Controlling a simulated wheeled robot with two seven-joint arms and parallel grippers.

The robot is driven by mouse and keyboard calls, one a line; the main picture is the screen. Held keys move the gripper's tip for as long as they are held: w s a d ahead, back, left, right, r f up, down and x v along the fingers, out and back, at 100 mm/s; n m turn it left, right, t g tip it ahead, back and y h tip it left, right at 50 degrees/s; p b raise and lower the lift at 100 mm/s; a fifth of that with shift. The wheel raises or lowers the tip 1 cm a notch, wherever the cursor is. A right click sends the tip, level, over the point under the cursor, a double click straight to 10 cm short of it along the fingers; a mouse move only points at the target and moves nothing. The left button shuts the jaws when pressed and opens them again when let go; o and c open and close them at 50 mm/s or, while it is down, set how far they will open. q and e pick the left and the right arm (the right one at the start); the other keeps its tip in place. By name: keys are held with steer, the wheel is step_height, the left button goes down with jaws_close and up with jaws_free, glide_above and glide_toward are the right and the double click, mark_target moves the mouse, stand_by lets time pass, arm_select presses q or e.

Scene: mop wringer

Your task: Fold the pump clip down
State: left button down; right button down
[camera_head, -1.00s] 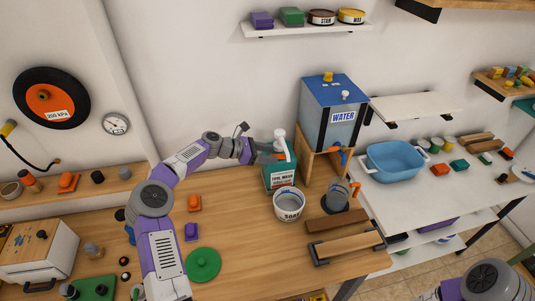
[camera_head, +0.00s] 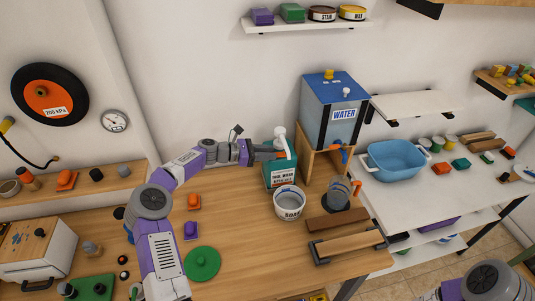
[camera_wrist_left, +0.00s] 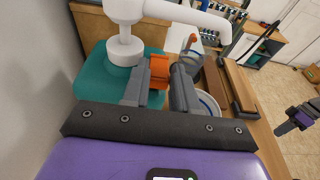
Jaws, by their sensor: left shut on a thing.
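The teal wash bottle (camera_head: 279,174) stands upright on the wooden bench, with a white pump head (camera_head: 281,134) on top. In the left wrist view the pump's white spout (camera_wrist_left: 190,14) reaches to the right above the fingers. My left gripper (camera_head: 272,155) is beside the pump's neck. In the left wrist view its two grey fingers (camera_wrist_left: 159,88) are shut on an orange clip (camera_wrist_left: 159,72), just right of the white collar. The fingers hide part of the clip. Part of my right arm (camera_head: 485,282) shows at the bottom right; its gripper's state is unclear.
A white soap bucket (camera_head: 289,203) stands just in front of the bottle. The water tank (camera_head: 334,108) on its wooden stand (camera_head: 310,166) is close on the right. A green disc (camera_head: 202,263) and a purple block (camera_head: 190,231) lie nearer on the bench.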

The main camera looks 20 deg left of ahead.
arm_select(q)
steer(key=shift+s+f, duration=0.1)
steer(key=shift+f, duration=0.35)
steer(key=c, duration=1.3)
jaws_free()
steer(key=o, duration=0.4)
steer(key=shift+a, duration=0.1)
steer(key=shift+r, duration=0.1)
steer(key=v, duration=0.7)
steer(key=shift+s+a+r, duration=0.1)
steer(key=shift+a, duration=0.1)
